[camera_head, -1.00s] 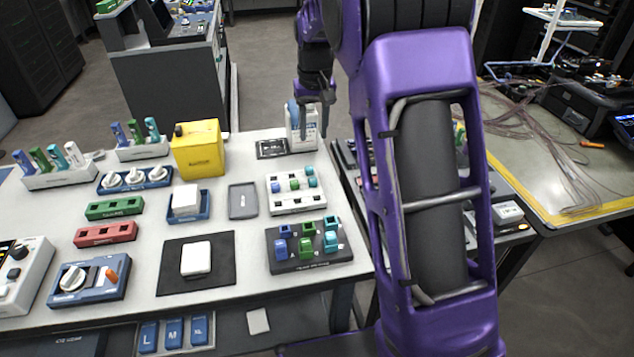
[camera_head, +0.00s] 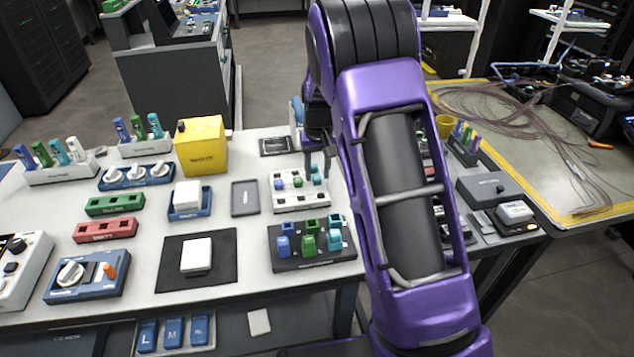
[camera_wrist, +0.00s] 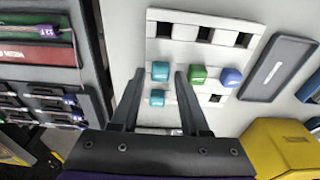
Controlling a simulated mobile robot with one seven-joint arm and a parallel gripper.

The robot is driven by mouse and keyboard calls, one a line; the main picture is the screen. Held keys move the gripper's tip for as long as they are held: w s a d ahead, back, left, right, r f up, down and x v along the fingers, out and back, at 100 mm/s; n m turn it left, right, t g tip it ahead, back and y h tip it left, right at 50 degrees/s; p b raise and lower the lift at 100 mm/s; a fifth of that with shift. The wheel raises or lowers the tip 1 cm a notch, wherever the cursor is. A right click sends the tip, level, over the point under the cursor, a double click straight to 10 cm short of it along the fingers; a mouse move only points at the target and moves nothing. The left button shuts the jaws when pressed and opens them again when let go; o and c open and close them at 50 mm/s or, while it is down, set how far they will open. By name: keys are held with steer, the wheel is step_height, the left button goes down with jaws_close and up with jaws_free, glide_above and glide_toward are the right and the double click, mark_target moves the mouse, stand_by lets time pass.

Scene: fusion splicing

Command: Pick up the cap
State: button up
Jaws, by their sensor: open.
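Small coloured caps sit in a white rack (camera_head: 299,207), which also shows in the wrist view (camera_wrist: 175,48). In the wrist view I see a teal cap (camera_wrist: 160,71), a second teal cap (camera_wrist: 157,97), a green cap (camera_wrist: 198,75) and a blue cap (camera_wrist: 231,77). Which of them is the task's cap cannot be told. My gripper (camera_wrist: 160,74) is open and empty above the rack, and the first teal cap shows between its fingertips. In the head view my gripper (camera_head: 318,166) hangs over the right side of the rack, partly hiding the teal caps.
A grey tray (camera_head: 245,198) lies left of the rack, and a yellow box (camera_head: 201,145) stands behind it. A dark block with coloured pieces (camera_head: 312,245) lies in front. In the wrist view, dark equipment (camera_wrist: 45,75) stands close on the left.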

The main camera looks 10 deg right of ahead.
mark_target(317, 177)
steer(key=shift+w+f, duration=0.15)
steer(key=shift+f, duration=0.5)
jaws_close()
steer(key=shift+r, duration=0.1)
step_height(317, 177, up, 10)
steer(key=p, duration=0.1)
steer(key=shift+p, duration=0.3)
steer(key=shift+c, duration=1.9)
jaws_free()
jaws_close()
